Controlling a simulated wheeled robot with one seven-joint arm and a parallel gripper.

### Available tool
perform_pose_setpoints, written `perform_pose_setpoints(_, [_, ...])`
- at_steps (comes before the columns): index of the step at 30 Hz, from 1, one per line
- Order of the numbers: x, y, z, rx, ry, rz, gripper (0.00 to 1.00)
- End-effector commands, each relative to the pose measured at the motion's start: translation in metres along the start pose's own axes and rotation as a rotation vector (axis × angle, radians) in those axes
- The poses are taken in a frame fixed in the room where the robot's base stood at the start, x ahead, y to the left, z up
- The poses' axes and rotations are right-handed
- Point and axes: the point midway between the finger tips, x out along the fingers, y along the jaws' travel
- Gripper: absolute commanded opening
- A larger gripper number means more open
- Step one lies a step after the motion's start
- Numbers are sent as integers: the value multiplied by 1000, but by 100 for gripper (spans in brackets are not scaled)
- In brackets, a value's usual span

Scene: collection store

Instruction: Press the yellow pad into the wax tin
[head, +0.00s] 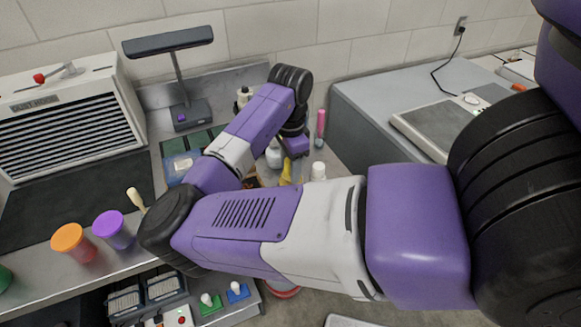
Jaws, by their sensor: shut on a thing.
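My gripper (293,158) is at the back of the metal bench, pointing down, and is small in the head view. It is shut on the yellow pad (286,173), which shows as a small yellow shape just under it. My own arm crosses in front and hides much of the bench there. A brownish patch (268,175) shows just left of the pad, above my arm; I cannot tell whether it is the wax tin. I cannot tell whether the pad touches anything.
White containers (318,171) and a pink-topped tube (320,122) stand close to the gripper. A lamp (180,112) and a slatted dust hood (70,120) stand at left. Orange (74,241) and purple (113,229) cups stand on the front bench. A grey cabinet (375,95) is at right.

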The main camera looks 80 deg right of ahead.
Motion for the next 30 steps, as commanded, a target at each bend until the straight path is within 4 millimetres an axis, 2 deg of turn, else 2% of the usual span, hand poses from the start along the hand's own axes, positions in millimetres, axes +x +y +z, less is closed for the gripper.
perform_pose_setpoints(1, [-8, 0, 0, 0, 0, 0, 12])
perform_pose_setpoints(18, [-49, 0, 0, 0, 1, -2, 12])
perform_pose_setpoints(30, [-50, 0, 0, 0, 1, -1, 12])
